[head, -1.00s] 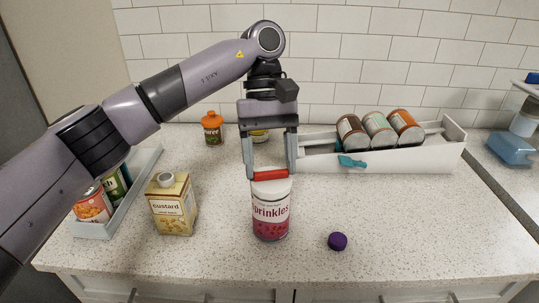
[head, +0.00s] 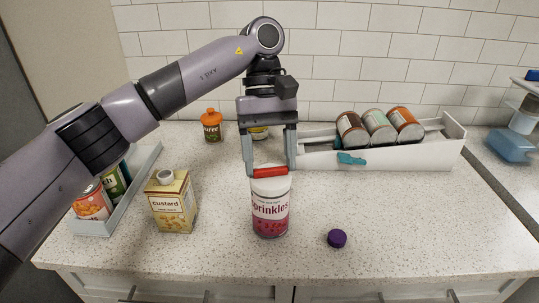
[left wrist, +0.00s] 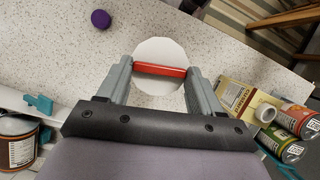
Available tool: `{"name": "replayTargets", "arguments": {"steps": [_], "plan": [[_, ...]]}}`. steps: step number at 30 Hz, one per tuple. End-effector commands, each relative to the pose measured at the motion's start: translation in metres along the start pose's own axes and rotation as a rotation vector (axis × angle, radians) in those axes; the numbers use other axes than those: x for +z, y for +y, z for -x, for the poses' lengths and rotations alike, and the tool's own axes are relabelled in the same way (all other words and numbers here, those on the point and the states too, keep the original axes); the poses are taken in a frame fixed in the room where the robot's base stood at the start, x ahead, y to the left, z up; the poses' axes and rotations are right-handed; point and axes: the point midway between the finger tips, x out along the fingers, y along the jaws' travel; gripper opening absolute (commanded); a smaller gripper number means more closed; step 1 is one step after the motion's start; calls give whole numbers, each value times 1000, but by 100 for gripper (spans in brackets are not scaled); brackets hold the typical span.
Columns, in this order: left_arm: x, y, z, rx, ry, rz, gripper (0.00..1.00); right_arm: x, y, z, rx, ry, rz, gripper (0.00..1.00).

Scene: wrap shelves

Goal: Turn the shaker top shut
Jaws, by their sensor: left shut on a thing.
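The sprinkles shaker (head: 270,208) stands upright on the counter in the middle of the head view, with a white lid and a red bar-shaped top (head: 270,171). In the left wrist view the white round lid (left wrist: 160,52) shows from above with the red bar (left wrist: 160,70) across it. My left gripper (head: 270,172) comes down from above and is shut on the red top, one finger at each end of the bar. My right gripper is not in view.
A custard carton (head: 173,205) stands left of the shaker, and a purple cap (head: 337,238) lies to its right. A grey tray (head: 149,158) with cans is at the left. A white can rack (head: 405,157) and an orange-capped jar (head: 212,126) stand behind.

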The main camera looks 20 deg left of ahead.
Motion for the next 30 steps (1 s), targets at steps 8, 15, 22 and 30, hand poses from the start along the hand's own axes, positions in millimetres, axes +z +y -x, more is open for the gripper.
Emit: {"name": "replayTargets", "arguments": {"steps": [8,15,22,30], "plan": [[0,0,1,1,0,-1,92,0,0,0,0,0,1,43],[0,0,0,0,0,0,92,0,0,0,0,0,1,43],[0,0,18,1,2,1,92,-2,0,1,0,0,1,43],[1,0,58,1,2,2,92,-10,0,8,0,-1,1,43]]}}
